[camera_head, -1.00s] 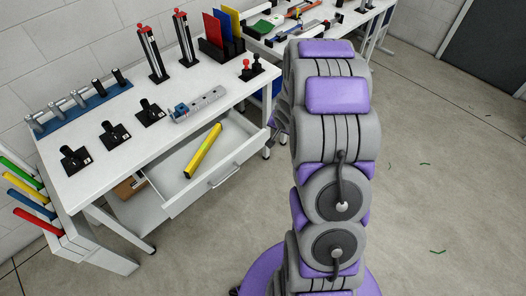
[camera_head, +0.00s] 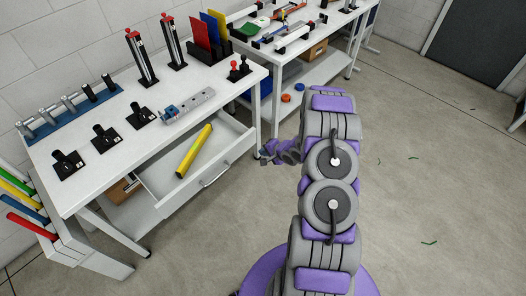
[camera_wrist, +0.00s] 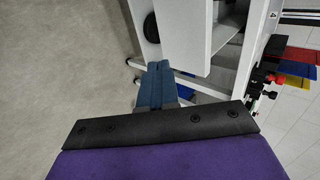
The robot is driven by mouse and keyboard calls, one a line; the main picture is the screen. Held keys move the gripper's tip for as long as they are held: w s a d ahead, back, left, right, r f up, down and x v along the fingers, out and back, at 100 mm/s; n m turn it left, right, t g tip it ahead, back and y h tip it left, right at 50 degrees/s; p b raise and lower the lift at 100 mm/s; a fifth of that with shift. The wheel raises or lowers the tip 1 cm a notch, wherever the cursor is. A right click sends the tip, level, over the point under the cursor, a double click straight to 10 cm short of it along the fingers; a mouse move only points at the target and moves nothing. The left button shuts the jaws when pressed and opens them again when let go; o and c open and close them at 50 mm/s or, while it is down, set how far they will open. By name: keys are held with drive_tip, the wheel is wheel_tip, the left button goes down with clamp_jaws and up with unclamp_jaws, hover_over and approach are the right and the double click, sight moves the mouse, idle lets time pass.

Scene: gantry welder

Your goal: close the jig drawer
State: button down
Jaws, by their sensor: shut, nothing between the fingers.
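The jig drawer (camera_head: 160,208) is pulled out under the white workbench. A yellow bar (camera_head: 195,151) lies inside it. Its handle (camera_head: 216,174) is on the front panel, facing the open floor. My gripper (camera_head: 266,155) is to the right of the drawer, near the bench's right front leg and apart from the handle. In the wrist view my gripper's blue fingers (camera_wrist: 156,84) are together with nothing between them. The white bench parts lie beyond the fingers there; which one is the drawer front is hard to tell.
The workbench top (camera_head: 100,85) holds black clamps, a grey block (camera_head: 187,106) and upright posts. A rack of coloured-handled tools (camera_head: 25,205) is at the left. A second table (camera_head: 300,68) stands behind at the right.

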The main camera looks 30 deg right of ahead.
sight(245, 147)
drive_tip(key=x, duration=0.3)
drive_tip(key=r+b+x, duration=0.1)
drive_tip(key=x, duration=0.2)
drive_tip(key=w+b+x, duration=0.1)
drive_tip(key=x, duration=0.2)
drive_tip(key=shift+w+a+f, duration=0.1)
drive_tip(key=shift+w+a, duration=0.1)
drive_tip(key=shift+w, duration=0.2)
drive_tip(key=shift+w+a, duration=0.15)
drive_tip(key=shift+w, duration=0.3)
